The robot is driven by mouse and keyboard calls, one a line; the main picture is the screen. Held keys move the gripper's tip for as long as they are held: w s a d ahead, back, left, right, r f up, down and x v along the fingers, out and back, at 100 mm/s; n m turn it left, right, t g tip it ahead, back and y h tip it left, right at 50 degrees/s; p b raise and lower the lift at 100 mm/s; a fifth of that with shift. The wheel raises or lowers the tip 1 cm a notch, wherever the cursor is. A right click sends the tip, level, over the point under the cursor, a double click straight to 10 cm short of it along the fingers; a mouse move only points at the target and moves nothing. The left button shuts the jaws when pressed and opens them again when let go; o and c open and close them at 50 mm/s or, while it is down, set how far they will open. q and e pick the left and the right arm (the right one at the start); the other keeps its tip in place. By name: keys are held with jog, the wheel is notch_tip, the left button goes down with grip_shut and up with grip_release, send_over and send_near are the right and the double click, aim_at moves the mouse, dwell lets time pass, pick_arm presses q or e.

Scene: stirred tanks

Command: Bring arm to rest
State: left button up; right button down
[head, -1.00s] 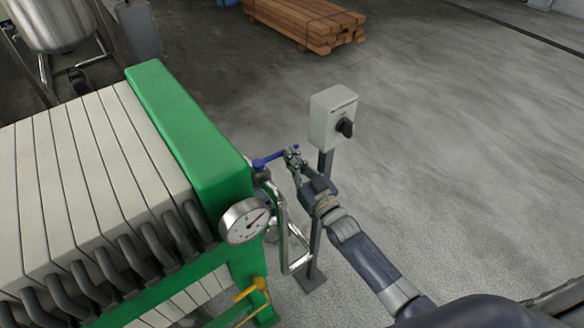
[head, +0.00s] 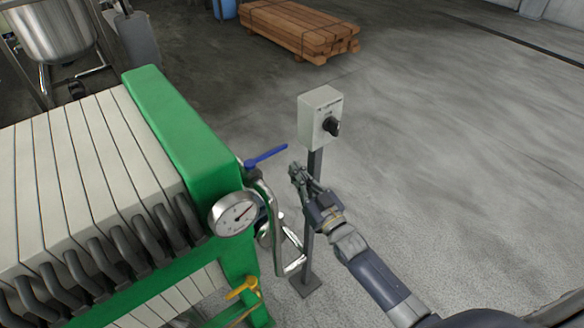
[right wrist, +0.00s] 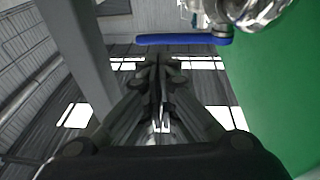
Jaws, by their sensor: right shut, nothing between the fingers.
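My right gripper (head: 295,170) is shut and empty in the middle of the head view. It is in front of the post of a switch box and to the right of a blue valve lever (head: 265,157), with a gap between them. In the right wrist view the closed fingers (right wrist: 158,65) show in the middle, just below the blue lever (right wrist: 180,39), and hold nothing. My right arm reaches in from the lower right. My left gripper is not in view.
A green-framed filter press (head: 170,130) with a dial gauge (head: 234,214) and a yellow lever (head: 243,288) fills the left. The grey switch box (head: 318,118) stands on a thin post close to my gripper. Stacked timber (head: 300,30) lies behind. The floor at right is clear.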

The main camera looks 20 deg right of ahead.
jog(key=d+v, duration=0.1)
jog(key=v, duration=0.5)
jog(key=s+d+f+g+h, duration=0.1)
jog(key=s+f+g, duration=0.3)
jog(key=f, duration=0.7)
jog(key=s+d+f+m+g+h, duration=0.15)
jog(key=s+f, duration=0.35)
jog(key=f, duration=0.7)
jog(key=s+f+n+g+h, duration=0.15)
jog(key=s+f+g, duration=0.3)
jog(key=f, duration=0.65)
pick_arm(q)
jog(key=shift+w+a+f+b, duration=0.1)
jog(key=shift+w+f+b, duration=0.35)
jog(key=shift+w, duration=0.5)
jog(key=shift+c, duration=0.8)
pick_arm(e)
jog(key=s+f+g, duration=0.3)
jog(key=s+f, duration=0.2)
jog(key=s, duration=0.5)
jog(key=s+f+g, duration=0.3)
jog(key=s+f, duration=0.3)
jog(key=s, duration=0.5)
jog(key=s+f+g+h, duration=0.1)
jog(key=s+f, duration=0.4)
jog(key=s, duration=0.5)
jog(key=shift+s+a+f+g, duration=0.3)
jog(key=shift+s+f+g, duration=0.05)
jog(key=shift+g, duration=0.55)
